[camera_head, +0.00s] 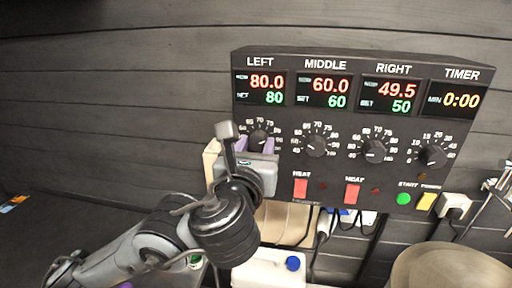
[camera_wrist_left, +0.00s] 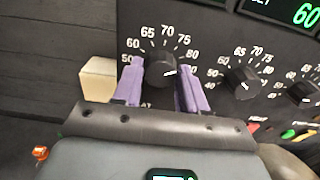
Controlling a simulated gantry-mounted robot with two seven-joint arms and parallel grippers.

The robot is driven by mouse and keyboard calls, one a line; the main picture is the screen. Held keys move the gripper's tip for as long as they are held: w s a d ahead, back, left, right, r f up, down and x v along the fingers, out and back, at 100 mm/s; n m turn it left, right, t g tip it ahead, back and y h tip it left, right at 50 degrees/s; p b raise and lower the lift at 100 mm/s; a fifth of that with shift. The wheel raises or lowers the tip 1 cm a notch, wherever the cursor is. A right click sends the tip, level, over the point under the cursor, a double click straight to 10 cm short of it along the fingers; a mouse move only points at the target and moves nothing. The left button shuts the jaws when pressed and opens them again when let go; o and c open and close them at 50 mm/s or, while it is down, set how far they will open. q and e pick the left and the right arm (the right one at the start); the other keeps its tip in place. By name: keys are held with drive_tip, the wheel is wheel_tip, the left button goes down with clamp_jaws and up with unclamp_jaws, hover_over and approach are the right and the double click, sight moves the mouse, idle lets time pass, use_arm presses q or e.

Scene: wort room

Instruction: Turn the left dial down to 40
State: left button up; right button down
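The left dial (camera_head: 260,136) is a black knob on the black control panel, below the LEFT display (camera_head: 264,89), which reads 80.0 in red and SET 80 in green. In the left wrist view the dial (camera_wrist_left: 161,70) has its white mark pointing right, towards the 80 side of the scale. My left gripper (camera_head: 255,147) is at this dial, with its purple fingers (camera_wrist_left: 158,80) on either side of the knob. Narrow gaps seem to show between fingers and knob, so it looks open around it. The gripper partly hides the dial's lower scale. My right gripper is not in view.
The middle dial (camera_head: 317,146), right dial (camera_head: 375,150) and timer dial (camera_head: 431,156) sit to the right. Red heat switches (camera_head: 301,188) are below. A beige block (camera_wrist_left: 97,80) is left of the panel. A white jug (camera_head: 268,270) stands below.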

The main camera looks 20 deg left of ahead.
use_arm(q)
drive_tip(key=c, duration=0.6)
drive_tip(key=shift+o, duration=0.2)
